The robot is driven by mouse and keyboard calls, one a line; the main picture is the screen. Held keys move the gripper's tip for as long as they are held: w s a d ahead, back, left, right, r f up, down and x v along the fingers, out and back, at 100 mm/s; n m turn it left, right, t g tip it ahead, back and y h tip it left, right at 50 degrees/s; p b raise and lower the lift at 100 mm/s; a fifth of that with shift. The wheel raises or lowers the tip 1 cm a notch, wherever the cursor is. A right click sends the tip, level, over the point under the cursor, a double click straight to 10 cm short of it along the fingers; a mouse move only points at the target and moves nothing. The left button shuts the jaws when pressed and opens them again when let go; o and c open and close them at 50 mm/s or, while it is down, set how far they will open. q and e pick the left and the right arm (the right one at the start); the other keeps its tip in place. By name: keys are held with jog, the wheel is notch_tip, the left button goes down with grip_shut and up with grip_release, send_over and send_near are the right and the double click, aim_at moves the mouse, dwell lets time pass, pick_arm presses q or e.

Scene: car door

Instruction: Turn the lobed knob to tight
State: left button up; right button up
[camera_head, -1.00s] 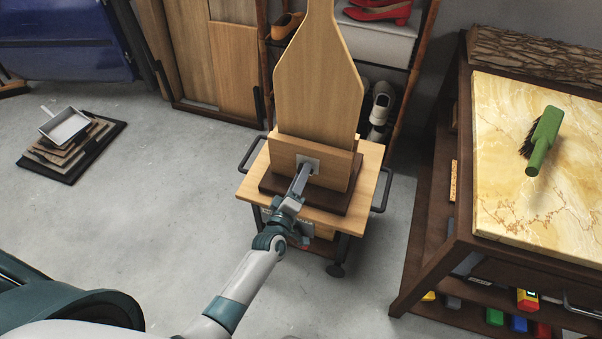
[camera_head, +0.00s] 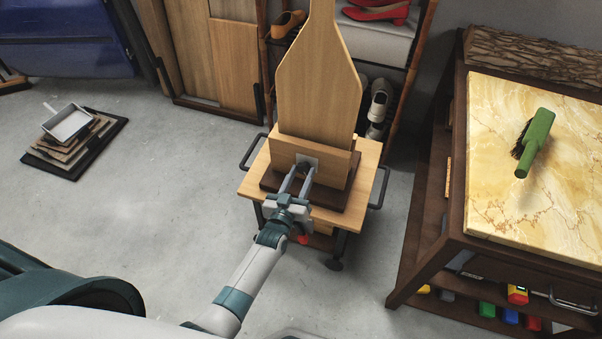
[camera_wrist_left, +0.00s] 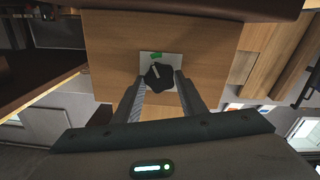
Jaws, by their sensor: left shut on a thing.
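The lobed knob (camera_wrist_left: 159,78) is black with a pale pointer line. In the head view the knob (camera_head: 304,167) is a small dark shape on the plate (camera_head: 313,161), at the wooden block's front. My left gripper (camera_head: 300,174) is shut on the knob, one finger on each side; the wrist view shows its fingertips (camera_wrist_left: 159,80) there too. My right gripper is not in view.
The wooden block and tall board (camera_head: 318,90) stand on a small cart (camera_head: 362,190) with side handles. A marble-topped bench (camera_head: 500,195) with a green brush (camera_head: 535,140) is at right. Stacked boards with a dustpan (camera_head: 68,123) lie at left. Grey floor is clear between.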

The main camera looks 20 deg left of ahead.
pick_arm(q)
jog(key=shift+m, duration=1)
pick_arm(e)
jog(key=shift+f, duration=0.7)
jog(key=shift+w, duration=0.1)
pick_arm(q)
jog(key=o, duration=1.1)
jog(key=shift+c, duration=0.2)
jog(key=s, duration=1.7)
jog(key=shift+s+a+p, duration=0.25)
jog(key=shift+a+p, duration=0.05)
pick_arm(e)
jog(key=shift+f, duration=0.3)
